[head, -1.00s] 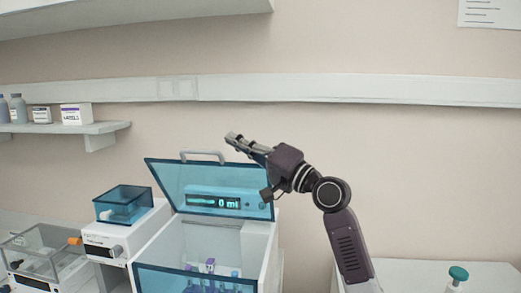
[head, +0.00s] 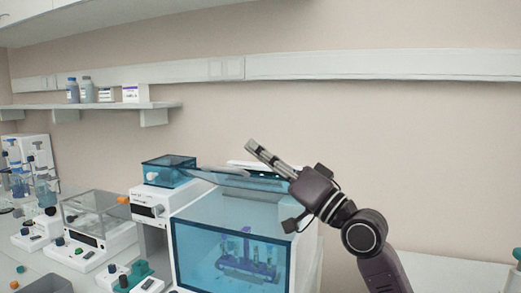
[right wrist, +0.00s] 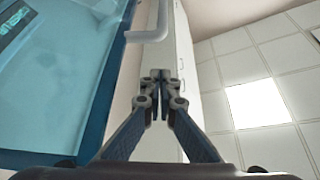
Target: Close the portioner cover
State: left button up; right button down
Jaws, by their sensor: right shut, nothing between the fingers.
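The portioner (head: 305,250) is a white box with a clear blue front panel. Its clear blue cover (head: 235,179) shows nearly edge-on in the head view, sloping above the box, still apart from the front edge. In the right wrist view the cover (right wrist: 60,80) fills the left side, with its pale handle (right wrist: 150,32) beyond the fingertips. My right gripper (head: 251,146) is shut and empty, above the cover in the head view; it also shows in the right wrist view (right wrist: 160,75). Whether it touches the cover I cannot tell. My left gripper is out of view.
A tube rack (head: 247,265) stands inside the portioner. A white device with a blue lid (head: 170,170) is close on its left. More instruments (head: 98,215) fill the bench further left. A shelf (head: 100,105) hangs on the wall.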

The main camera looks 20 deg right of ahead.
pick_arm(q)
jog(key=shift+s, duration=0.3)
